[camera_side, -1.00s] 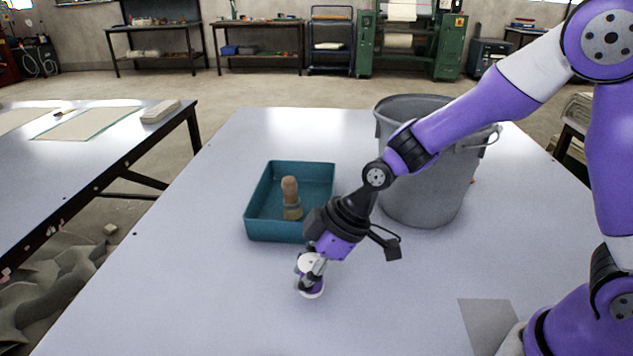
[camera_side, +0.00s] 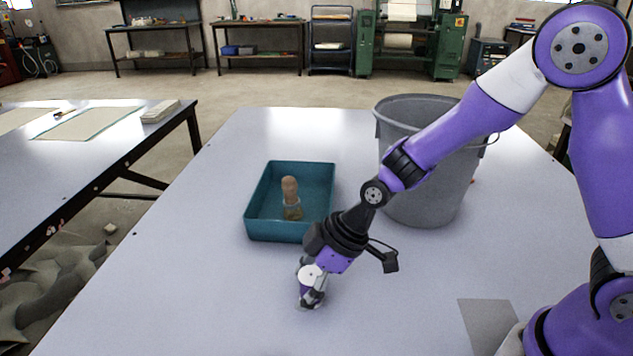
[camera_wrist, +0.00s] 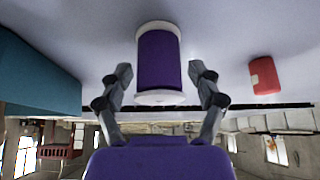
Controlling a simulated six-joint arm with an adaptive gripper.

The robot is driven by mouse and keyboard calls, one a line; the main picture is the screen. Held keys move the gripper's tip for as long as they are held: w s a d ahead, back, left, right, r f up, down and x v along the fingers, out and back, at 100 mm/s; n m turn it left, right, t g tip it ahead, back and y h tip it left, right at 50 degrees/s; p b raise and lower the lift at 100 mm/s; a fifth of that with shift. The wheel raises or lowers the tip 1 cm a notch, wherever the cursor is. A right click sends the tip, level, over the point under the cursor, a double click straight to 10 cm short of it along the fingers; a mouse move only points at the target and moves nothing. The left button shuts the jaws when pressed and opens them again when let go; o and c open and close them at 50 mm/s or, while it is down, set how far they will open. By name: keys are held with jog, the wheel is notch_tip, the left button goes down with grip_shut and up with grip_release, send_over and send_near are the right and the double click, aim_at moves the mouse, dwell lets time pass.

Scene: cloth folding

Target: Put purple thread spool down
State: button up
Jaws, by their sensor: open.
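The purple thread spool (camera_wrist: 158,60) shows in the wrist view as a purple cylinder with white ends. It is between the spread fingers of my gripper (camera_wrist: 160,72), with a gap visible on each side. In the side view my gripper (camera_side: 312,290) is low over the bare table, in front of the teal tray. The spool is mostly covered by the fingers there, so its exact contact with the table is hard to tell.
The teal tray (camera_side: 262,232) holds a wooden-topped object (camera_side: 290,190). A grey bin (camera_side: 425,190) stands behind my arm. A red object (camera_wrist: 263,75) lies at right in the wrist view. A grey square (camera_side: 487,325) is at front right. The front left table is clear.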

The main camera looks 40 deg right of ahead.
jog(key=v, duration=1.3)
jog(key=s+d+r+m+t+h, duration=0.2)
jog(key=s+d+r+m+h, duration=0.2)
jog(key=s+d+m, duration=0.4)
jog(key=d+m, duration=0.1)
jog(key=m, duration=0.1)
jog(key=shift+s+d+r+m+h, duration=0.2)
jog(key=shift+s+r+m+h, duration=0.1)
jog(key=shift+r+h, duration=0.1)
